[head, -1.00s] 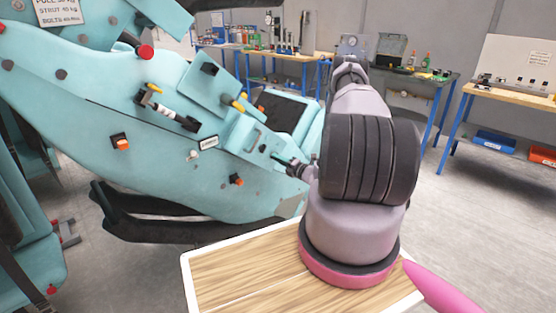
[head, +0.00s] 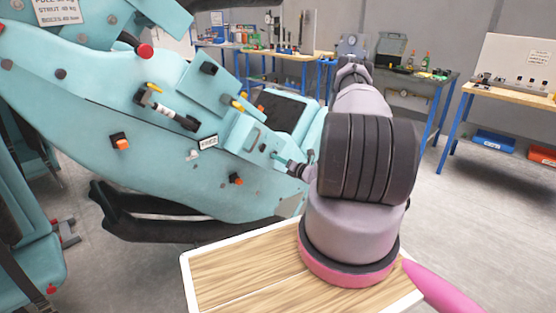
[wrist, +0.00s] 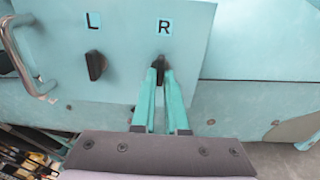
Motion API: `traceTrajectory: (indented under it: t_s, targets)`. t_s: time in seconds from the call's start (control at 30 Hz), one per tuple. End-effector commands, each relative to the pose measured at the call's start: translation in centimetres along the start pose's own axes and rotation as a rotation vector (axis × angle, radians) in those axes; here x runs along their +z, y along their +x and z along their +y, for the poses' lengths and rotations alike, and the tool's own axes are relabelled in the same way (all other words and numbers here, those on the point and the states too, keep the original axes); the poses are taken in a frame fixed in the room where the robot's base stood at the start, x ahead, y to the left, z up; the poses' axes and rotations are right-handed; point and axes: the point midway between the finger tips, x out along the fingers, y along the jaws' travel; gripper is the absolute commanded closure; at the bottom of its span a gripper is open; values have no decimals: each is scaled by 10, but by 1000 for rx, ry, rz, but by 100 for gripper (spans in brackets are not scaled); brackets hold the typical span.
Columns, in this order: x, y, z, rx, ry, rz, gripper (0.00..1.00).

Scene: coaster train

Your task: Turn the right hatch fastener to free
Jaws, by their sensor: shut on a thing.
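The right hatch fastener (wrist: 160,62) is a black knob below the letter R on the teal hatch panel (wrist: 125,78) in the wrist view. My gripper (wrist: 159,74) has its two teal fingers closed on this knob from below in the picture. The knob's visible top points roughly up toward the R; its lower part is hidden between the fingers. The left fastener (wrist: 96,65), a similar black knob, stands under the L, near upright and untouched.
A metal handle (wrist: 20,48) is at the panel's left edge. In the head view a small FREE label (head: 208,142) is on the teal car side (head: 110,110). A wooden-topped table (head: 235,275) is below my arm. Workbenches stand farther back.

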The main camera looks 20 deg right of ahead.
Motion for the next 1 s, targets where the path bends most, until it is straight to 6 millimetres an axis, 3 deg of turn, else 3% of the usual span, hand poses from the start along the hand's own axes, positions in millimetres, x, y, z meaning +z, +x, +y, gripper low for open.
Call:
traceTrajectory:
  t_s: [0.27, 0.37, 0.4, 0.77, 1.0]
  targets:
    - [-1, -1, 0, -1, 0, 3, 100]
    - [-1, -1, 0, -1, 1, 3, 62]
    - [-1, -1, 0, 0, 1, 3, 59]
    - [0, -5, 0, -1, 1, 1, 59]
    - [0, -46, -2, -5, 3, -1, 59]
